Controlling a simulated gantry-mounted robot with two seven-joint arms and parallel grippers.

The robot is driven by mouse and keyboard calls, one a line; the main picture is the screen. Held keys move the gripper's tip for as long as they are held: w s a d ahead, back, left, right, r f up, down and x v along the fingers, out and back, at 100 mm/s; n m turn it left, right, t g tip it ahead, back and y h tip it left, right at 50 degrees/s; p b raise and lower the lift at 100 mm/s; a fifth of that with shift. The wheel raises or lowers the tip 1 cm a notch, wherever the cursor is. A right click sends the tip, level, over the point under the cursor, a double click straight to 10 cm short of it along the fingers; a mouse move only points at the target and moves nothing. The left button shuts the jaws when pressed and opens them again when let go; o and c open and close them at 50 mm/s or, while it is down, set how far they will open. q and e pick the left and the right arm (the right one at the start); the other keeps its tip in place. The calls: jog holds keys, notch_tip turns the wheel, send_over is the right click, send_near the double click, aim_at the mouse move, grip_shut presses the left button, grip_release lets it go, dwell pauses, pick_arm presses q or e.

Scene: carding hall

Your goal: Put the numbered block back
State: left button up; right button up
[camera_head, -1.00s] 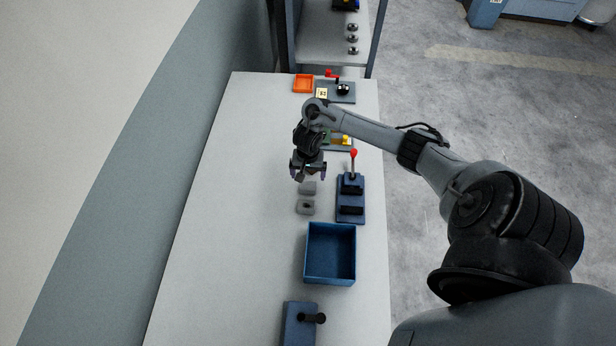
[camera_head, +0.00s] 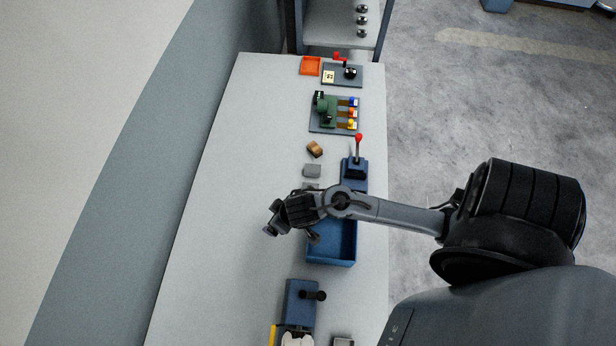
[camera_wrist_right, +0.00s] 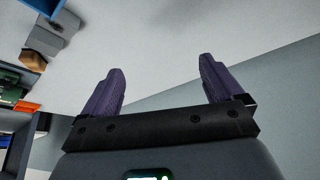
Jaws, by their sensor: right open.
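No number can be read on any block. A small brown block (camera_head: 314,149) lies turned on the pale table, just beyond a grey block (camera_head: 312,171). Both also show at the left of the right wrist view, the brown block (camera_wrist_right: 33,57) next to the grey block (camera_wrist_right: 45,40). A second grey piece is mostly hidden behind my right arm. My right gripper (camera_head: 273,218) is above the table, left of the blue bin. In its wrist view the right gripper (camera_wrist_right: 161,70) is open, with nothing between its purple fingers. My left gripper is not in view.
The blue bin (camera_head: 345,250) is partly covered by my arm. A red-knobbed lever unit (camera_head: 355,172), a green device on a plate (camera_head: 327,111), a pale marked card (camera_head: 328,76) and an orange tray (camera_head: 311,66) stand beyond. The table's left side is clear.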

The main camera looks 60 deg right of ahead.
jog(key=s+r+n+g, duration=0.1)
jog(key=s+r+n, duration=0.1)
jog(key=s+r, duration=0.5)
jog(key=s, duration=0.2)
jog(key=shift+s+r, duration=0.15)
jog(key=shift+s, duration=0.2)
jog(key=shift+a, duration=0.1)
notch_tip(320, 180, up, 7)
jog(key=p, duration=0.7)
jog(key=shift+r, duration=0.1)
